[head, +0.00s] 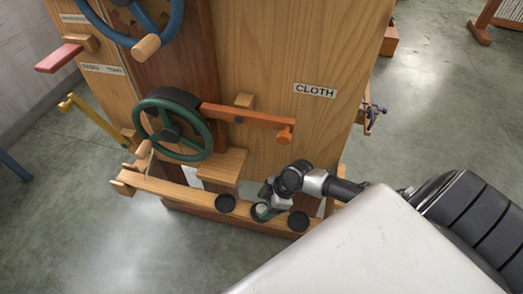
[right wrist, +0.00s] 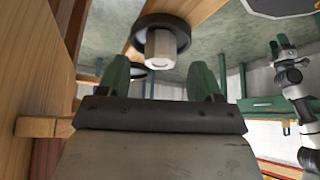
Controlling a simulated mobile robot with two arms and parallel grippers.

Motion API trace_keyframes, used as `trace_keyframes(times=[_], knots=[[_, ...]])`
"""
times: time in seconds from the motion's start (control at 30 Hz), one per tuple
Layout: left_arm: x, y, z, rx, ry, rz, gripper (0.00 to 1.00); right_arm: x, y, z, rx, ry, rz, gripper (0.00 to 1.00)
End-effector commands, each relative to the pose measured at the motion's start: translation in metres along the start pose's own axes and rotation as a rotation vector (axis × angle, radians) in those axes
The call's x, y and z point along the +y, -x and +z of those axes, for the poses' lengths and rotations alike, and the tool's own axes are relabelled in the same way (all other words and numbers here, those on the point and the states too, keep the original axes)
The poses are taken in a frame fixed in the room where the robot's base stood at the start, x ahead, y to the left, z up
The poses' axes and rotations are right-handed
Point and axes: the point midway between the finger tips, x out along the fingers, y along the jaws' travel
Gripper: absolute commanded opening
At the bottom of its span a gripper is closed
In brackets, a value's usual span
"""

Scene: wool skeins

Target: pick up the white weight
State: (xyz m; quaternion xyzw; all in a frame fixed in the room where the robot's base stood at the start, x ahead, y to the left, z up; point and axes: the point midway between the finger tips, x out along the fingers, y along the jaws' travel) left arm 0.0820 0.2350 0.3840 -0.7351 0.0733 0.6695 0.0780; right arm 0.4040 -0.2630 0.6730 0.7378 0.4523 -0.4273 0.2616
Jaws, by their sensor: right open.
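The white weight (right wrist: 162,48) is a pale, faceted block in front of a black round disc (right wrist: 148,22) on a wooden beam. In the right wrist view it shows just beyond the fingertips, between their lines, and no finger touches it. My right gripper (right wrist: 160,75) has two green fingers spread apart with nothing between them. In the head view my right gripper (head: 264,211) is low at the front of the wooden machine, between two black discs. The weight cannot be made out clearly there. An arm with a small gripper (right wrist: 281,44), seemingly my left, shows at the right of the wrist view.
The wooden machine has a low beam (head: 175,190), a green handwheel (head: 172,124), an orange lever (head: 250,116) and a CLOTH label (head: 314,90). A wooden block (head: 222,166) juts out above the beam. Open concrete floor (head: 75,230) lies at the left.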

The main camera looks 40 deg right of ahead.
Motion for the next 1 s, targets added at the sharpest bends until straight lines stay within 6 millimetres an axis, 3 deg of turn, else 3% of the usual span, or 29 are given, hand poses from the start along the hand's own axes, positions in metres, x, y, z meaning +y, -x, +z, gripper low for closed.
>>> trace_keyframes(times=[0.13, 0.4, 0.8, 1.0], knots=[[0.000, -0.001, 0.000, 0.000, -0.001, 0.000, 0.43, 0.000, -0.017, -0.001, 0.001, -0.001, 0.001, 0.65], [0.000, -0.001, 0.000, 0.000, -0.002, 0.000, 0.43, 0.000, -0.019, 0.000, -0.001, 0.001, 0.002, 0.65], [0.000, -0.001, 0.000, 0.000, -0.002, 0.000, 0.43, 0.000, -0.019, 0.000, 0.000, 0.000, 0.002, 0.06], [0.000, -0.001, 0.000, -0.001, -0.002, 0.000, 0.43, 0.000, -0.019, 0.000, 0.000, 0.000, 0.002, 0.06]])
